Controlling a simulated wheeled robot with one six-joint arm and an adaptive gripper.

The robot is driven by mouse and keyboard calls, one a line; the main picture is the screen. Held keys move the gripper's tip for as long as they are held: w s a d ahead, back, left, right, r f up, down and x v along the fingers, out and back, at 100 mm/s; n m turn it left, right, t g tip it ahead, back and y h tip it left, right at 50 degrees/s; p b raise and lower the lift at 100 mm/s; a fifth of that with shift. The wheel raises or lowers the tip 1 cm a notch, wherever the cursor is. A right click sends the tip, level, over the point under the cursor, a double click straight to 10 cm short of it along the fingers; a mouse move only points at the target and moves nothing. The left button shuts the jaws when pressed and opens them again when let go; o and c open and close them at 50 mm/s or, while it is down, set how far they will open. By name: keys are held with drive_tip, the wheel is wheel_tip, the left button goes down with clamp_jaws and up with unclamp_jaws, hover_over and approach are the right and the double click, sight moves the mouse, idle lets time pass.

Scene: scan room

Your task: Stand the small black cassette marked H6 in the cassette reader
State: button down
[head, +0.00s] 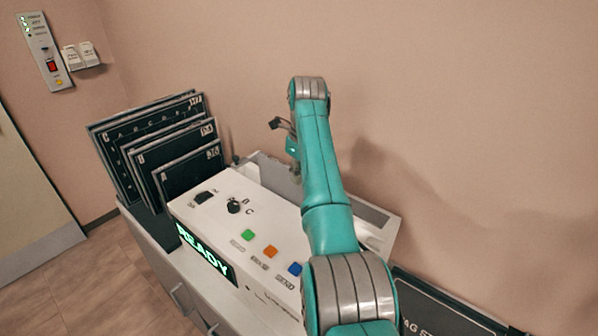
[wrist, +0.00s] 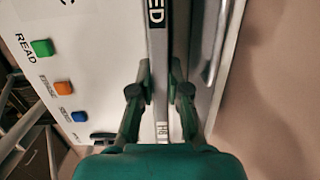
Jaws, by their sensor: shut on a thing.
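In the wrist view my gripper (wrist: 160,76) is shut on a thin dark cassette (wrist: 160,105), seen edge-on between the fingers. A small pale tag near its lower end seems to read H6. The white cassette reader (head: 258,206) shows a lit READY display in the head view, and its white top (wrist: 95,45) lies left of the cassette in the wrist view. A grey trough runs along the reader's rear side. The cassette appears over or in this trough; I cannot tell how deep.
Several black cassettes (head: 190,175) stand in a rack left of the reader. The reader has green (head: 248,235), orange (head: 271,251) and blue (head: 295,269) buttons and a black knob (head: 234,207). A black panel (head: 440,308) lies at lower right. The wall is close behind.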

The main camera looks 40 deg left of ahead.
drive_tip(key=c, duration=1.1)
unclamp_jaws()
drive_tip(key=r, duration=0.4)
drive_tip(key=d+r, duration=0.1)
drive_tip(key=r, duration=0.7)
drive_tip(key=shift+s+d, duration=0.2)
wheel_tip(320, 180, up, 6)
drive_tip(key=shift+f, duration=0.1)
